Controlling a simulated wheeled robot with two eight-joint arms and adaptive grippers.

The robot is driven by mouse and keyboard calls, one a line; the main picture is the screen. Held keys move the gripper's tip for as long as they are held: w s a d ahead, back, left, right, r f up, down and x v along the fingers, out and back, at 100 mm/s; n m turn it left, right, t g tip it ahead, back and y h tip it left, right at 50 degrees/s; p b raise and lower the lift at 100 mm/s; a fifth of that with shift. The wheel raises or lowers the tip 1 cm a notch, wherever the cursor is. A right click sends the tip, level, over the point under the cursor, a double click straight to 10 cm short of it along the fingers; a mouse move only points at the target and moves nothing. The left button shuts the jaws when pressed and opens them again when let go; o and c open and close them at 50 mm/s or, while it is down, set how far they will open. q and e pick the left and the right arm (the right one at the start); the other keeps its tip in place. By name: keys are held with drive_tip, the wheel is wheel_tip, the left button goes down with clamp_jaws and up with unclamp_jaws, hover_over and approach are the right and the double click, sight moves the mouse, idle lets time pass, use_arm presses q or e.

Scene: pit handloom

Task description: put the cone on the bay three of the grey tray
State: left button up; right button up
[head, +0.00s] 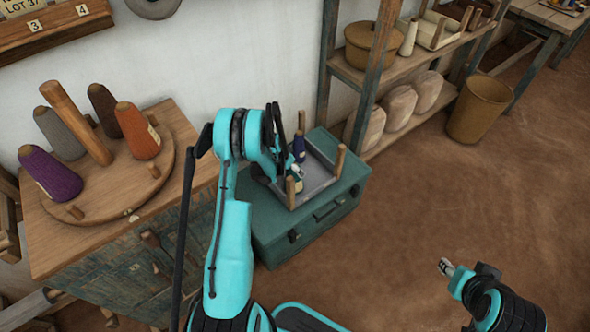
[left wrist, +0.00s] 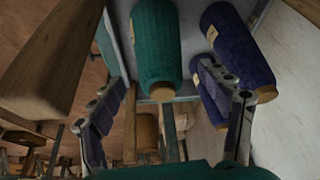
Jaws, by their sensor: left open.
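The grey tray (head: 318,180) with wooden corner posts sits on a green chest. In the left wrist view, the teal cone (left wrist: 157,45) lies between the spread fingers of my open left gripper (left wrist: 160,78), with gaps showing on both sides. The navy cone (left wrist: 238,50) is close behind the right finger. My right gripper (head: 446,267) hangs over the floor, too small to tell its state. Bay marks are not readable.
A wooden cabinet (head: 110,240) at left bears a round board (head: 110,200) with an upright peg and several cones. A bin (head: 480,108) stands right. The floor at right is clear.

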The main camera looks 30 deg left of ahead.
use_arm(q)
drive_tip(key=s+d+r, duration=0.3)
drive_tip(key=d+r, duration=0.1)
drive_tip(key=r, duration=0.5)
drive_tip(key=s+d+r+n+p, duration=0.1)
drive_tip(key=s+d+r, duration=0.25)
drive_tip(key=r, duration=0.55)
drive_tip(key=s+d+r, duration=0.2)
drive_tip(key=d+r, duration=0.3)
drive_tip(key=r, duration=0.4)
drive_tip(key=s+d+r+t, duration=0.1)
drive_tip(key=s+d+r, duration=0.2)
drive_tip(key=s, duration=0.6)
drive_tip(key=s+d+r+n+t+y, duration=0.1)
drive_tip(key=s+d+r, duration=0.2)
drive_tip(key=s+d, duration=0.3)
drive_tip(key=s, duration=0.4)
drive_tip(key=shift+d+r, duration=0.15)
drive_tip(key=shift+r, duration=0.05)
